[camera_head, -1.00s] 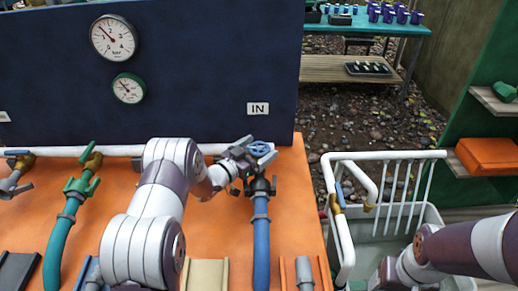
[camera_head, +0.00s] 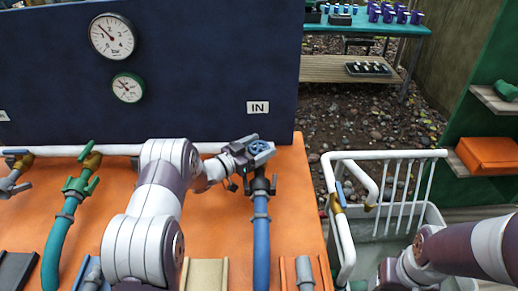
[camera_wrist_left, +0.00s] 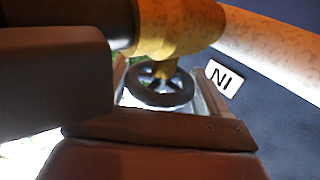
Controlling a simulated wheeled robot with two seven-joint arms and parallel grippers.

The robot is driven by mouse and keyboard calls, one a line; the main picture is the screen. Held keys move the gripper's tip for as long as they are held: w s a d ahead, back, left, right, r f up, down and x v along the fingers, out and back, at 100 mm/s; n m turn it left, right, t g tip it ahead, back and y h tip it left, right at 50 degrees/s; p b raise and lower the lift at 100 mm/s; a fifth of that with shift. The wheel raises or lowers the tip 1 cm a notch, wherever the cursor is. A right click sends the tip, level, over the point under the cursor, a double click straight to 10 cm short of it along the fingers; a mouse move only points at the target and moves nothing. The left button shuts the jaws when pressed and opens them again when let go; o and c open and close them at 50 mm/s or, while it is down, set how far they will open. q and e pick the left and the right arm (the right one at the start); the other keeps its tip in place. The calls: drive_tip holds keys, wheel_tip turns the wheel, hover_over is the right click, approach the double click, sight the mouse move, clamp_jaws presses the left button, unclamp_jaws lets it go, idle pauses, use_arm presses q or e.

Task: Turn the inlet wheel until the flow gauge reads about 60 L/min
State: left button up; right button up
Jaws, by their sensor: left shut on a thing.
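In the left wrist view the wheel (camera_wrist_left: 160,88) shows as a dark spoked ring between the fingers of my left gripper (camera_wrist_left: 165,105). Two round gauges hang on the dark blue panel: a larger white one marked bar (camera_head: 112,37) and a smaller green-rimmed one (camera_head: 128,87). The smaller dial is too small to read. My right arm is at the lower right; its gripper is out of view.
A white pipe (camera_head: 110,150) runs along the panel's foot. A green valve with a teal hose (camera_head: 62,230) stands to the left. A white rack and grey tub (camera_head: 390,225) are to the right of the orange table (camera_head: 215,225).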

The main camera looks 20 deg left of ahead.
use_arm(q)
drive_tip(key=m+g+h+b, duration=0.1)
drive_tip(key=g+h, duration=0.1)
drive_tip(key=m+g+h+b, duration=0.1)
drive_tip(key=m, duration=0.1)
drive_tip(key=shift+f+g+h, duration=0.2)
drive_tip(key=shift+g+h, duration=0.2)
drive_tip(key=shift+r+m+g+h+b, duration=0.1)
drive_tip(key=shift+m+g+h+b, duration=0.45)
drive_tip(key=shift+m+g, duration=0.35)
drive_tip(key=o, duration=1)
drive_tip(key=shift+c, duration=0.2)
drive_tip(key=v, duration=1.2)
drive_tip(key=shift+w, duration=0.1)
